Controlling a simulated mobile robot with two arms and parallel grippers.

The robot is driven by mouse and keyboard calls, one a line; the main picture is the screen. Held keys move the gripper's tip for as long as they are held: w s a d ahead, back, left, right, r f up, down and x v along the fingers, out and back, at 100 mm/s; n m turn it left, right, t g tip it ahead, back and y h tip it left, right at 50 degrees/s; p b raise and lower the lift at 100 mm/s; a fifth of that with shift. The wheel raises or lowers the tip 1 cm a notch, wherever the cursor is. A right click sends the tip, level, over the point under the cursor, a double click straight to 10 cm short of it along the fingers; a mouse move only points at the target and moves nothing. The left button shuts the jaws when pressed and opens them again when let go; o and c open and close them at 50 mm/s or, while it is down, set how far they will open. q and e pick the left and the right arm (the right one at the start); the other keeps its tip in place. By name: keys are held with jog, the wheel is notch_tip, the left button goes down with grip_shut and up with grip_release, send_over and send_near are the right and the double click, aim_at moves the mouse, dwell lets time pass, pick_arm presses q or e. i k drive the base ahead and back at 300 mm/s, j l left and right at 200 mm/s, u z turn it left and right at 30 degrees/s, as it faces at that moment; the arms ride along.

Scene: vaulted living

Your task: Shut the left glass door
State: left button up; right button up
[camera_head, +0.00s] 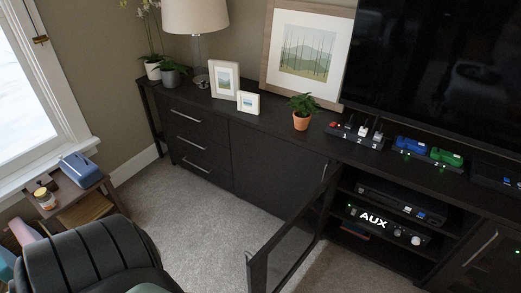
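The left glass door (289,247) is a dark-framed glass panel on the black media console (268,154). It stands open, swung out from the console over the carpet, with its free edge toward the bottom of the view. Its lower part is cut off by the picture's bottom edge. The compartment beside it is open and shows black shelves with a player (400,198) and an amplifier (386,224) whose display reads AUX. Another glass door (481,262) at the right looks shut. Neither of my grippers is in view.
Grey carpet (200,232) is clear left of the open door. A dark ribbed rounded shape, perhaps a chair (85,258), fills the lower left. A small side table (85,207) stands by the window. A potted plant (302,112), frames and a television (440,65) stand on the console.

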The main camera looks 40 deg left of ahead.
aim_at(269, 269)
jog(key=k+j+z, duration=0.1)
jog(key=j, duration=0.25)
jog(key=j+z, duration=0.1)
jog(key=j, duration=0.3)
jog(key=k+j+z, duration=0.1)
jog(key=j, duration=0.25)
jog(key=k+j+z, duration=0.1)
jog(key=j, duration=0.25)
jog(key=k+j+z, duration=0.1)
jog(key=j, duration=0.65)
jog(key=i+j+z, duration=0.1)
jog(key=j, duration=0.55)
